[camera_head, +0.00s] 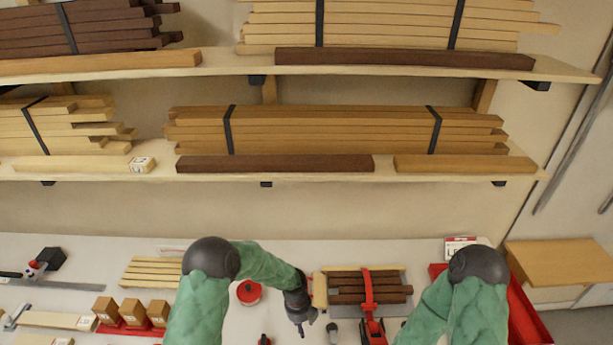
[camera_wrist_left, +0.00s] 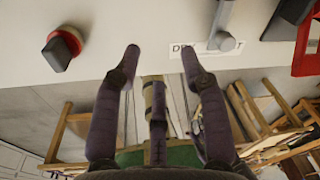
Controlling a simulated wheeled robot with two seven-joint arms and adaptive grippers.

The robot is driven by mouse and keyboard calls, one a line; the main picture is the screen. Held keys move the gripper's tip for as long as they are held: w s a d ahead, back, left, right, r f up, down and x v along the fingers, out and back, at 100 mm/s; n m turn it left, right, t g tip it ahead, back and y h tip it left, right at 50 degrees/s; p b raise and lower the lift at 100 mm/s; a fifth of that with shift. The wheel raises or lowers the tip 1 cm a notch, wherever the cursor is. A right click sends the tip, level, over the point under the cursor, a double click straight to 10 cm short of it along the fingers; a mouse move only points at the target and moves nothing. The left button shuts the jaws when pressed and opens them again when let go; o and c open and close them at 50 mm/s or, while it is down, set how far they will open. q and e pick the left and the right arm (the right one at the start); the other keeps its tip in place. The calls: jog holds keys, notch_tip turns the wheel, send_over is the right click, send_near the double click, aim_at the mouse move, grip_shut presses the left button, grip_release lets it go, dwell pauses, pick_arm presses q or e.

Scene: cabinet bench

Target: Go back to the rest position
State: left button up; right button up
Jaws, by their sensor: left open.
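My left gripper (camera_head: 301,318) hangs over the front part of the bench, left of the strapped dark wood bundle (camera_head: 368,286), its fingers pointing down the picture. My right arm comes in at the lower right, beside a red tray (camera_head: 527,312). My right gripper is outside the frames.
Small wooden blocks (camera_head: 131,312) stand at left. Shelves (camera_head: 290,176) with timber bundles are behind. A red round thing (camera_head: 249,292) lies beside my left forearm.

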pick_arm(q)
jog(key=s+a+f+n, duration=0.1)
jog(key=s+n, duration=0.1)
jog(key=n, duration=0.1)
jog(key=s+a+f+n+h, duration=0.1)
jog(key=s+n, duration=0.1)
jog(key=n, duration=0.1)
jog(key=s+a+f+n, duration=0.1)
jog(key=s+n, duration=0.2)
jog(key=shift+f+g+h, duration=0.25)
jog(key=shift+g+h, duration=0.05)
jog(key=shift+h, duration=0.1)
jog(key=s+a+n+t+h, duration=0.1)
jog(key=s+a+n, duration=0.3)
jog(key=s+n, duration=0.65)
jog(key=s+a+n, duration=0.3)
jog(key=s+n, duration=0.4)
jog(key=n, duration=0.7)
notch_tip(320, 180, down, 25)
jog(key=w+d+b, duration=0.1)
jog(key=b, duration=2.5)
jog(key=shift+w+d+t, duration=0.2)
jog(key=shift+w+t, duration=0.05)
jog(key=shift+t, duration=0.05)
jog(key=shift+r+m, duration=0.1)
jog(key=shift+m, duration=0.15)
